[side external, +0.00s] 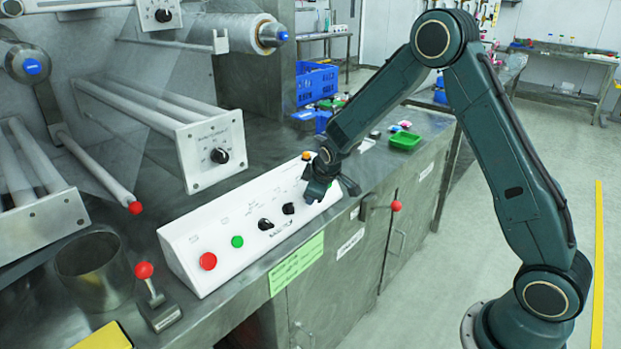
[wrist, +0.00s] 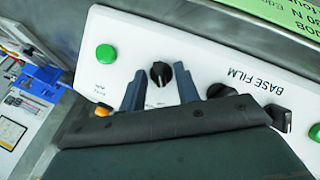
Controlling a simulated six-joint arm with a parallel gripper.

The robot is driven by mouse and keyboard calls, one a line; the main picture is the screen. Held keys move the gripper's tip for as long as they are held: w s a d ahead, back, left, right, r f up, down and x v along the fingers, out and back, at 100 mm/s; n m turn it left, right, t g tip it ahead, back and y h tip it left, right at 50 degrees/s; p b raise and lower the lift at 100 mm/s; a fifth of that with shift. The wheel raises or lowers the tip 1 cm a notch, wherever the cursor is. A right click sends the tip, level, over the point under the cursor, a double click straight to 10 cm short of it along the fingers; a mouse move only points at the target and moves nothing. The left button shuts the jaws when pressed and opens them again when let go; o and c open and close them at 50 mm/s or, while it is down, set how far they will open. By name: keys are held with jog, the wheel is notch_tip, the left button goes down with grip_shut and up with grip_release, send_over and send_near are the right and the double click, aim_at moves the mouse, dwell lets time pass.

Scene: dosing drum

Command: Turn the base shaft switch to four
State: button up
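A white control panel (side external: 222,232) lies along the bench and carries several black rotary switches and coloured buttons. In the wrist view a black switch (wrist: 160,74) with a pale pointer mark sits between my fingers. I cannot read its label, so I cannot tell whether it is the base shaft switch. My gripper (side external: 318,190) is at the panel's far right part; in the wrist view my gripper (wrist: 159,82) is open, with a finger on either side of this switch and visible gaps. The side view hides this switch behind my gripper.
Black switches (side external: 265,224) and (side external: 288,208), a green button (side external: 237,241) and a red button (side external: 208,261) share the panel. A red-knobbed lever (side external: 145,271) and metal cylinder (side external: 93,268) stand left.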

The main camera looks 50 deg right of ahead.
jog(key=shift+r, duration=0.1)
jog(key=v, duration=1.3)
jog(key=shift+s+r, duration=0.2)
jog(key=shift+s, duration=0.05)
jog(key=shift+a, duration=0.1)
jog(key=s+a+r+m+y, duration=0.1)
jog(key=s+a+r, duration=0.1)
jog(key=s, duration=0.7)
jog(key=s+a+r+m+y, duration=0.1)
jog(key=s+a+r+m, duration=0.1)
jog(key=s, duration=0.7)
jog(key=s+a+r+m+y, duration=0.1)
jog(key=s+a+r, duration=0.2)
jog(key=s, duration=0.7)
notch_tip(320, 180, up, 2)
jog(key=shift+r+m, duration=0.1)
jog(key=shift+m, duration=0.3)
jog(key=shift+a, duration=0.15)
